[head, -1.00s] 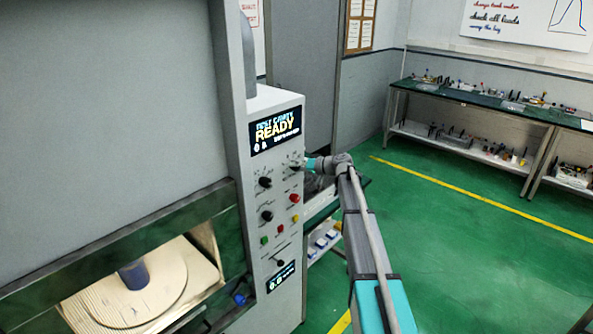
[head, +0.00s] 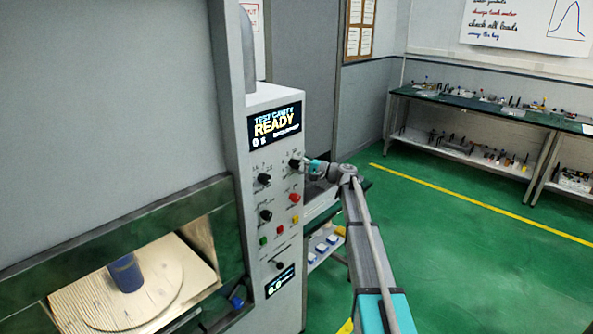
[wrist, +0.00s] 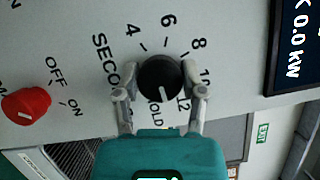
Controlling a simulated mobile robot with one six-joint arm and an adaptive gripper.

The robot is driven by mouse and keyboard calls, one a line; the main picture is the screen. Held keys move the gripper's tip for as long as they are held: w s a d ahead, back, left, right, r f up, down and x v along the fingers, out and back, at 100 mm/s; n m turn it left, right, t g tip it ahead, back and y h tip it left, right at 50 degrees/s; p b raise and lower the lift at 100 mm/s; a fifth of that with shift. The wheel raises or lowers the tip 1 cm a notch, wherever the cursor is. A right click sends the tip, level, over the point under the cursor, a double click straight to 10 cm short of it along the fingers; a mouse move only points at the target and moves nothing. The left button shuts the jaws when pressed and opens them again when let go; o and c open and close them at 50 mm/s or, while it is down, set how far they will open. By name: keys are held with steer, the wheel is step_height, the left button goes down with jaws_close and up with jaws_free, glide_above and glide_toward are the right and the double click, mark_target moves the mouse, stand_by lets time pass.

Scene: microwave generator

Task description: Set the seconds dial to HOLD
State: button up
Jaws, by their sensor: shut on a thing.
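The seconds dial (wrist: 160,75) is a round black knob with a white pointer line, on the grey control panel (wrist: 90,60). Numbers and the word HOLD are printed around it. The pointer faces the lower side of the knob, towards HOLD and near the 12; the exact setting is hard to tell. My gripper (wrist: 160,93) is shut on the dial, one finger on each side. In the head view the dial (head: 294,164) sits at the upper right of the panel, with my gripper (head: 309,166) at it from the right.
A red knob (wrist: 25,106) marked OFF and ON lies left of the dial in the wrist view. Other black knobs (head: 264,180) and coloured buttons are close by. The display (head: 275,124) above reads READY. Green floor (head: 440,240) to the right is clear.

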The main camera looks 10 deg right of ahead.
steer(key=m+t+b, duration=0.1)
steer(key=m, duration=0.1)
steer(key=m+t+b, duration=0.1)
steer(key=m, duration=0.2)
steer(key=shift+f+m+y+b, duration=0.1)
steer(key=shift+m+y+b, duration=0.2)
steer(key=shift+y, duration=0.1)
steer(key=o, duration=1.2)
steer(key=shift+c, duration=0.2)
